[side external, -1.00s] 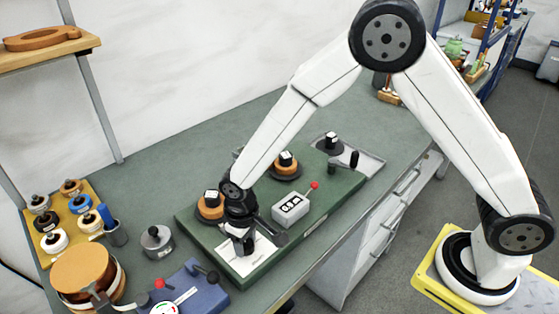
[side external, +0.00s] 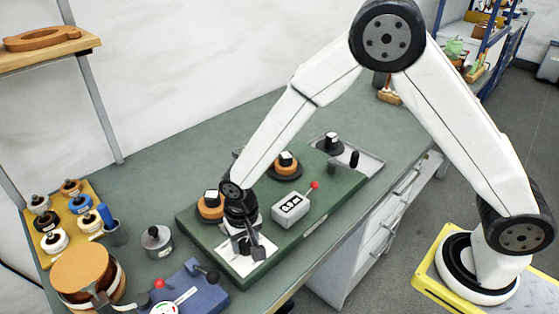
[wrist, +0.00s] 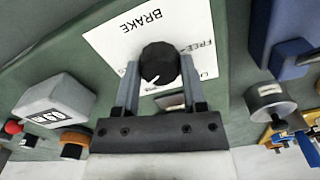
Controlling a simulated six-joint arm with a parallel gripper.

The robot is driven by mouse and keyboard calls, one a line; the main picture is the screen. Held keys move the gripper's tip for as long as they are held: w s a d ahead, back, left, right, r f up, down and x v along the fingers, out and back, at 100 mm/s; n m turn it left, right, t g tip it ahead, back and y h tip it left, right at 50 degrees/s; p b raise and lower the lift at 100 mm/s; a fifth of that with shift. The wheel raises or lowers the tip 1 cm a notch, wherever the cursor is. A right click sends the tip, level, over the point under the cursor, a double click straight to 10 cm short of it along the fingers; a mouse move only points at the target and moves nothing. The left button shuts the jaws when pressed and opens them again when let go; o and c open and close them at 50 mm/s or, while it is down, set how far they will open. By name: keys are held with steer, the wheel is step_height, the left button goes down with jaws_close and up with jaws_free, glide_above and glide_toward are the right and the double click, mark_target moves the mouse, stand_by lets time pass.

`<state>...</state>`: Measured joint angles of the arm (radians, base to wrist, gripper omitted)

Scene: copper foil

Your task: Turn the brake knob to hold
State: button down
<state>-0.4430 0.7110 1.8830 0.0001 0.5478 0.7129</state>
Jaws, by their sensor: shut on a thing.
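A green base board (side external: 322,208) carries the card, a grey counter box (side external: 290,211) with a red-tipped lever, and copper-coloured spools (side external: 286,161). A blue device (side external: 190,288) and a grey weight (side external: 157,241) stand to the left. Open bench lies behind the board.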

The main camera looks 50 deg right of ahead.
mark_target(246, 243)
steer(key=m, duration=0.6)
stand_by(0.4)
steer(key=shift+c, duration=0.7)
jaws_free()
steer(key=shift+r, duration=0.15)
steer(key=shift+r, duration=3.8)
